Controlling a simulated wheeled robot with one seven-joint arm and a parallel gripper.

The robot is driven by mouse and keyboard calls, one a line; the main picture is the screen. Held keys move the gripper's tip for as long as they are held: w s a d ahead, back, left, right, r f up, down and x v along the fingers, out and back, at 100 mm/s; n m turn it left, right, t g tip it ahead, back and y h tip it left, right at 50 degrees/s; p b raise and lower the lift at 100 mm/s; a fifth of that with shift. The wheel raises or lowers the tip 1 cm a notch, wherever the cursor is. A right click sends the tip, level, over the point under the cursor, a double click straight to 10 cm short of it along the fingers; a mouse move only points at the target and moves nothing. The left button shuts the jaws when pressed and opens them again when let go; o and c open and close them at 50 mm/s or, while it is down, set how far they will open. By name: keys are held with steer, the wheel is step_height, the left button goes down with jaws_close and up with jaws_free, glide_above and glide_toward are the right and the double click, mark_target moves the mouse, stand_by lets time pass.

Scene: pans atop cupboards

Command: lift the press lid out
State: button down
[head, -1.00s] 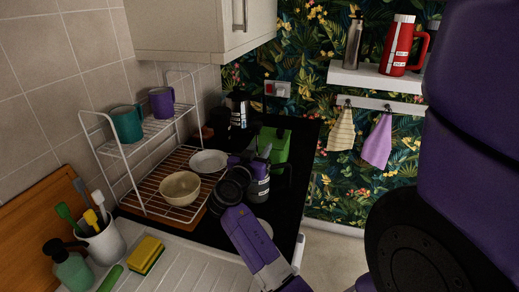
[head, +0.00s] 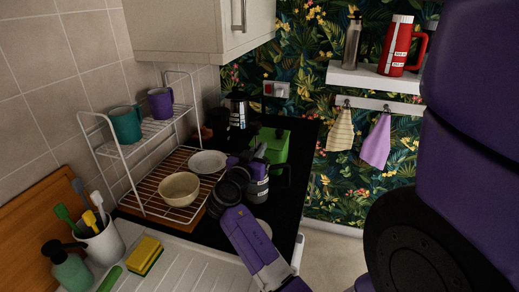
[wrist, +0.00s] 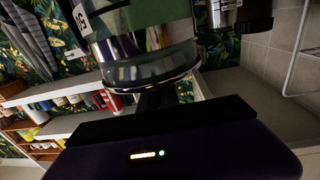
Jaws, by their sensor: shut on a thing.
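The coffee press (head: 258,187) stands on the dark counter, with a white label and a dark handle on its right side. In the wrist view its glass body (wrist: 150,68) fills the top middle, with a shiny rim toward my gripper. My gripper (head: 252,160) is at the top of the press and is shut on the press lid; its dark fingers also show in the wrist view (wrist: 157,98). The lid is mostly hidden by the fingers and wrist. I cannot tell whether it is clear of the glass.
A green container (head: 272,147) stands close behind the press. A white rack (head: 150,130) with mugs, a bowl (head: 179,188) and a plate (head: 207,162) is to the left. Another press-like jug (head: 238,110) stands farther back. A wall shelf (head: 375,78) is at the right.

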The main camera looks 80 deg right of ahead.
mark_target(256, 144)
steer(key=shift+r, duration=0.1)
stand_by(0.7)
steer(key=shift+r+p, duration=0.35)
steer(key=shift+r, duration=1.05)
